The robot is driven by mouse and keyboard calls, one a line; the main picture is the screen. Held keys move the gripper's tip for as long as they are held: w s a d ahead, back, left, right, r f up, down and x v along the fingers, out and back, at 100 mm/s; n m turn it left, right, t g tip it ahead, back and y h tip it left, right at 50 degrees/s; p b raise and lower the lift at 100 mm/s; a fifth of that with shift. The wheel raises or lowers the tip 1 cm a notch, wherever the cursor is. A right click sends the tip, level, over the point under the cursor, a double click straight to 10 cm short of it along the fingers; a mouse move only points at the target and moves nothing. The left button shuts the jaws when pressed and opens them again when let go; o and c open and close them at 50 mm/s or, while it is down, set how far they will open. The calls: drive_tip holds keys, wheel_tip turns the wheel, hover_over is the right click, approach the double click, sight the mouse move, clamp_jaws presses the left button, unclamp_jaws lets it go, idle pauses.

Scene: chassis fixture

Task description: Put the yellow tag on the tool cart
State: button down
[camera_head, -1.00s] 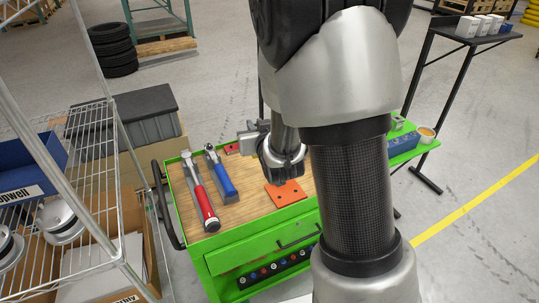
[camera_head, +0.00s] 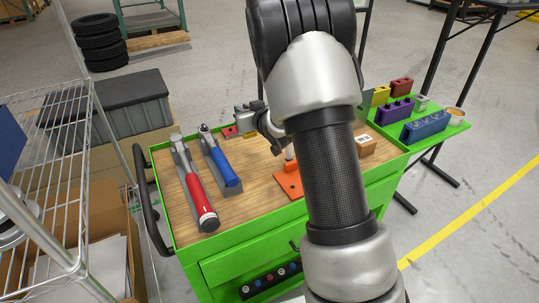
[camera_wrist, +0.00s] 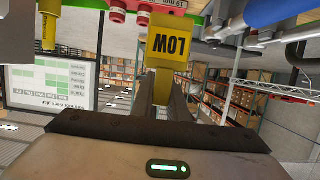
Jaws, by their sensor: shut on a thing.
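The yellow tag (camera_wrist: 168,52), lettered LOW and appearing upside down, is at the centre of the wrist view, with a narrow yellow stem below its face. My gripper (camera_wrist: 165,100) is shut on it. In the head view my gripper (camera_head: 256,120) is over the far edge of the tool cart (camera_head: 240,236), which is green with a wooden top. A small yellow patch (camera_head: 249,135) shows just below the gripper. I cannot tell whether the tag touches the cart top. My arm hides part of the cart.
A red-handled tool (camera_head: 201,195) and a blue-handled tool (camera_head: 219,165) lie on the cart's left side. An orange plate (camera_head: 289,183) and a brown box (camera_head: 367,146) are on its right. Coloured blocks stand on the green side shelf (camera_head: 448,132). A wire rack (camera_head: 45,185) stands left.

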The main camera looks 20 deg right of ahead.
wheel_tip(320, 180, down, 9)
drive_tip(key=shift+b, duration=0.75)
drive_tip(key=shift+f, duration=0.2)
drive_tip(key=c, duration=1.7)
unclamp_jaws()
drive_tip(key=shift+c, duration=0.2)
